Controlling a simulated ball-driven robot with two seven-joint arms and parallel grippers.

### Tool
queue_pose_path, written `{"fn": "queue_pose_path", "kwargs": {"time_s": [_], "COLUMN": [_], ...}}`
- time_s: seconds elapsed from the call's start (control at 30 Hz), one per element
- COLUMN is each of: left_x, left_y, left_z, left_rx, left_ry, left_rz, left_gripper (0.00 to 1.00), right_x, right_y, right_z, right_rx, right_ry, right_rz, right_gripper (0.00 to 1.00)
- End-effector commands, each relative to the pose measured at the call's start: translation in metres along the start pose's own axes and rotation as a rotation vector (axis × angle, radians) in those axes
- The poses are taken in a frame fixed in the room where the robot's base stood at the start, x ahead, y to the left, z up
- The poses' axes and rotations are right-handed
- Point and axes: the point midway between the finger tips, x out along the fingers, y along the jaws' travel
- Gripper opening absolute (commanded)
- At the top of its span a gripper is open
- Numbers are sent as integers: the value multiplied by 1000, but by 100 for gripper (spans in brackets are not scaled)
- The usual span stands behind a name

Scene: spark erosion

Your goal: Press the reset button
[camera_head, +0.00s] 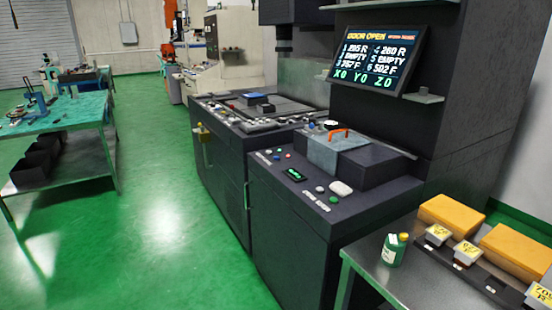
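A dark machine console (300,230) stands at the centre, with a sloping control panel on its top. The panel carries several small buttons. Among them are a red one (289,156), a pale round one (320,189) and another round one (334,199) near the front edge. A small green-lit display (294,174) sits between them. The labels are too small to read, so I cannot tell which is the reset button. Neither of my grippers is in view, and nothing touches the panel.
A screen (377,60) above reads "DOOR OPEN". A grey lid with an orange handle (338,132) and a white object (341,187) are on the console. A side table (366,267) at right holds a green bottle (394,252) and yellow boxes (450,218). Green floor (165,235) at left is clear.

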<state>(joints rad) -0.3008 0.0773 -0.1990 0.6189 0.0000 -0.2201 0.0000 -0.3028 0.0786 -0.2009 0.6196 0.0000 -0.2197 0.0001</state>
Motion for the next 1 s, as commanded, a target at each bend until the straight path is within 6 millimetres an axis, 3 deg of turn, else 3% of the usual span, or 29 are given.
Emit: {"fn": "queue_pose_path", "kwargs": {"time_s": [0.07, 0.2, 0.23, 1.0], "left_x": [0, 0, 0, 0], "left_y": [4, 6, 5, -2], "left_z": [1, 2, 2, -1], "left_rx": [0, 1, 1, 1], "left_ry": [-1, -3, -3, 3], "left_rz": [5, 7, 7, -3], "left_gripper": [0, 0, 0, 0], "right_x": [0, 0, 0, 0], "right_y": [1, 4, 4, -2], "right_z": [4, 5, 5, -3], "right_rx": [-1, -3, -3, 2], "right_ry": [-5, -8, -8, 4], "right_rz": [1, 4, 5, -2], "right_gripper": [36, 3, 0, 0]}}
